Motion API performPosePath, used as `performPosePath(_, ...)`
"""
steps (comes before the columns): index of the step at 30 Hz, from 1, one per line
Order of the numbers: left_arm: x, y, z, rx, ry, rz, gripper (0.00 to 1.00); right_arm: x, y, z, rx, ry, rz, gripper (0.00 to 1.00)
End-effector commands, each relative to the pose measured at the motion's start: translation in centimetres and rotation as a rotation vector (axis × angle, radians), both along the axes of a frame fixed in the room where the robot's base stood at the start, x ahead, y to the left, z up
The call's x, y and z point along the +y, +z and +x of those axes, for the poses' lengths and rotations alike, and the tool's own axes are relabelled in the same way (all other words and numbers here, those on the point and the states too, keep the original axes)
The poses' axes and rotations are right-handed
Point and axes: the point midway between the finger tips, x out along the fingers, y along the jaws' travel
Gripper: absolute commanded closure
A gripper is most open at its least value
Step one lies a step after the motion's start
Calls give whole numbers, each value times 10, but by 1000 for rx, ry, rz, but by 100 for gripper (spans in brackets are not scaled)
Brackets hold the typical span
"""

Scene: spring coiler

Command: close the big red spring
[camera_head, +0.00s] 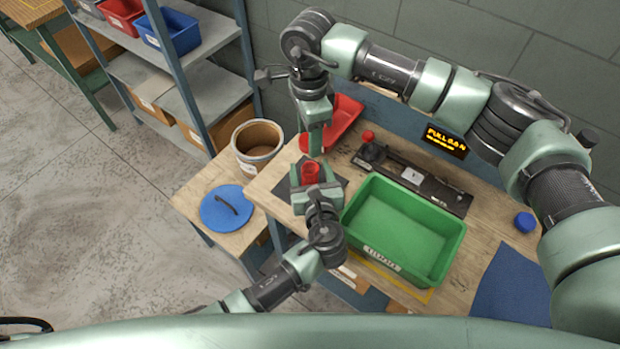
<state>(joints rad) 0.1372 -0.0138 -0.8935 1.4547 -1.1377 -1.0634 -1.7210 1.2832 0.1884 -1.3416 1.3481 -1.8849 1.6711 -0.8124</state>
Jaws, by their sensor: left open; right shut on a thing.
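The big red spring (310,172) shows as a small upright red cylinder near the table's left edge, by a dark mat (335,182). Its coils are too small to make out. My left gripper (308,184) reaches it from the front, open, its jaws around the spring's lower part and hiding it. My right gripper (315,150) comes down from above, shut, with its fingertips at the spring's top end. Its fingers hide the grasp, but the spring is the only thing seen at the tips.
A green bin (458,240) stands just right of my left gripper. Behind are a red tray (347,110) and a dark bench device (425,182) with a red knob. A bucket (235,150) and blue lid (222,210) are at left. A blue cap (525,222) lies right.

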Motion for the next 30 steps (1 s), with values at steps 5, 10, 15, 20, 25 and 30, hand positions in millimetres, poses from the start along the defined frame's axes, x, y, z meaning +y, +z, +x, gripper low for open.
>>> performPosePath(5,0,0,0,0,0,0,38,0,0,0,0,0,0,94)
performPosePath(10,0,0,0,0,0,0,63,0,0,0,0,0,0,94)
performPosePath(15,0,0,0,0,0,0,100,0,0,0,0,0,0,94)
performPosePath(20,0,0,0,0,0,0,100,0,0,0,0,0,0,94)
performPosePath(25,0,0,0,0,0,0,100,0,-15,-1,2,0,-1,94)
performPosePath(30,0,0,0,1,0,0,100,0,-40,-1,2,0,-1,94)
